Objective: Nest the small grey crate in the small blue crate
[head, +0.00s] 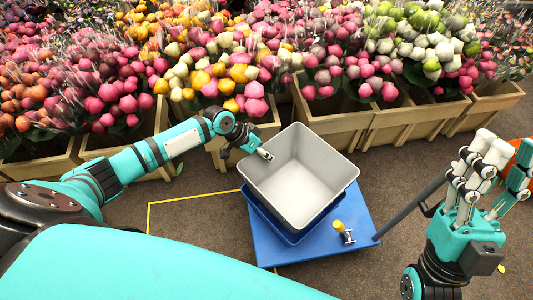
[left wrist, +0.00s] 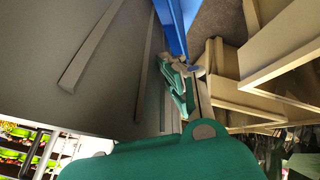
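The small grey crate (head: 316,163) is empty and upright, seen from above in the head view. It sits over the small blue crate (head: 272,226), whose dark blue edge shows below its left and front sides. I cannot tell how deep the grey crate is in it. My left gripper (head: 264,154) is at the grey crate's upper left rim and appears closed on it. In the left wrist view the grey crate's wall (left wrist: 110,75) fills the left side, beside the gripper's teal fingers (left wrist: 178,88).
The blue crate stands on a blue platform trolley (head: 350,218) with a dark handle bar (head: 410,207) on its right. Wooden flower boxes (head: 340,128) line the back. Yellow floor tape (head: 190,198) lies left.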

